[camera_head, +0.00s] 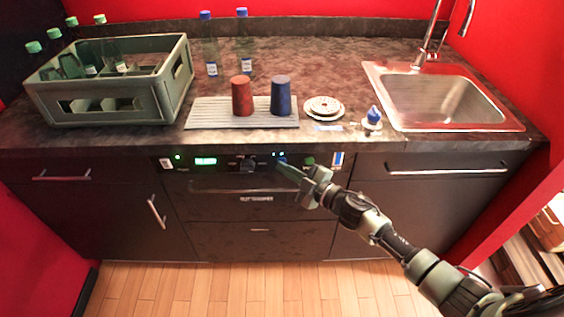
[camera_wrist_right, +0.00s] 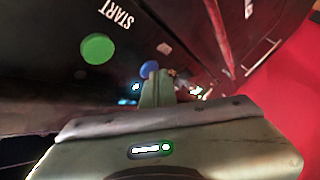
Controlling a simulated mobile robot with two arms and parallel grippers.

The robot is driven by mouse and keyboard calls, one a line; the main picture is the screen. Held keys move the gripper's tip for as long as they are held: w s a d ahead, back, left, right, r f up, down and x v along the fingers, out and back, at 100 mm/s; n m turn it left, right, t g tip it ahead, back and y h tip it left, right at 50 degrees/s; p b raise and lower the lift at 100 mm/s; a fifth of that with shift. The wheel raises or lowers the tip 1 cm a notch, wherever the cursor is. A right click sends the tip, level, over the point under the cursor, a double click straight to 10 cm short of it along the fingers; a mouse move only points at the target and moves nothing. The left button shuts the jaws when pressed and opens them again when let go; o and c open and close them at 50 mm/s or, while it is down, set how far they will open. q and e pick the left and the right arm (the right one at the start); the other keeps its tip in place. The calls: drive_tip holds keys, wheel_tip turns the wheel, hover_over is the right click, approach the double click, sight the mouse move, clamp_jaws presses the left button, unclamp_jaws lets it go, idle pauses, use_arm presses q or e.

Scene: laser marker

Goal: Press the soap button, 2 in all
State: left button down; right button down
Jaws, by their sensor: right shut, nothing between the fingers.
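The dishwasher's front panel (camera_head: 220,163) is under the counter. A round blue button (camera_wrist_right: 149,69) on it shows in the right wrist view; its label is not readable, so I cannot tell for sure that it is the soap button. My right gripper (camera_head: 281,168) is shut and empty, with its fingertips (camera_wrist_right: 156,76) at the blue button and partly covering it. I cannot tell whether they touch it. A larger green button (camera_wrist_right: 97,48), by the word START, lies to the left in the wrist view. My left gripper is not in view.
A knob (camera_head: 247,164) and a lit green display (camera_head: 205,161) are on the panel. Above, the counter holds a crate of bottles (camera_head: 115,85), a drying mat (camera_head: 215,115) with red and blue cups, small plates (camera_head: 323,108) and a sink (camera_head: 445,98).

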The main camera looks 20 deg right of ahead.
drive_tip(key=shift+s, duration=0.1)
idle(0.3)
drive_tip(key=shift+s+a+p, duration=0.2)
drive_tip(key=shift+s+p, duration=0.15)
drive_tip(key=shift+s, duration=0.3)
drive_tip(key=s, duration=0.2)
drive_tip(key=s+a+p, duration=0.1)
drive_tip(key=s, duration=0.1)
drive_tip(key=shift+s+a+p, duration=0.15)
drive_tip(key=shift+s+p, duration=0.15)
drive_tip(key=shift+s, duration=0.1)
drive_tip(key=shift+f, duration=0.1)
idle(0.5)
